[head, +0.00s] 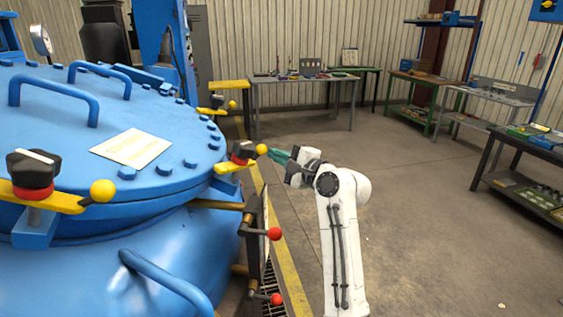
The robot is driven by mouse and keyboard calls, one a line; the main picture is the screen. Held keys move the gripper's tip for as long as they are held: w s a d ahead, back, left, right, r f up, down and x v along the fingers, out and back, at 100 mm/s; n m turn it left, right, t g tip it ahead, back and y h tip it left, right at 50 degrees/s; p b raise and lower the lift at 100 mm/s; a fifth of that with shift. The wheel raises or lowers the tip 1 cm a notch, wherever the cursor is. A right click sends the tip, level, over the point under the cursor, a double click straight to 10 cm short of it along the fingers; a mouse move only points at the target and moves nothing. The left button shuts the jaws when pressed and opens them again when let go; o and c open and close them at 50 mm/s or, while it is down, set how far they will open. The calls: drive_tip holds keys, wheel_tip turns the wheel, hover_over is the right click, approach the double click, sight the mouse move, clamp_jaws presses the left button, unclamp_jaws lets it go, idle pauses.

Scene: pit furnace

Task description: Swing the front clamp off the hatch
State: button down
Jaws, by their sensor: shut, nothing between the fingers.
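The round blue hatch (175,140) fills the left of the view, with a pale label plate on its lid. Three clamps show at its rim, each a yellow bar with a yellow ball end. The nearest clamp (62,202) is at the lower left, with a black knob over a red collar. A second clamp (229,168) is at the right rim; a third clamp (226,86) is farther back. I cannot tell which is called front. My gripper (270,152) has teal fingers, shut and empty, with tips close to the second clamp's yellow ball. Contact is unclear.
Two red-ball valve levers (274,234) stick out below the hatch rim, left of my arm. A blue handrail (165,280) is at the lower left. Workbenches (303,80) line the back and right. The concrete floor (420,220) to the right is clear.

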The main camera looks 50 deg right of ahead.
sight(265, 146)
drive_tip(key=shift+w+d+r+n+y+b, duration=0.15)
drive_tip(key=shift+w+n+y+b, duration=0.65)
drive_tip(key=shift+n+y, duration=0.65)
drive_tip(key=shift+w+d+r+n+y+b, duration=0.2)
drive_tip(key=shift+w+n+y+b, duration=0.7)
drive_tip(key=shift+y, duration=0.85)
drive_tip(key=shift+w+d+r+n+y+b, duration=0.15)
drive_tip(key=shift+w+n+y+b, duration=0.5)
drive_tip(key=shift+n+y, duration=0.85)
drive_tip(key=shift+w+a, duration=0.15)
drive_tip(key=shift+a, duration=0.05)
drive_tip(key=shift+d, duration=0.1)
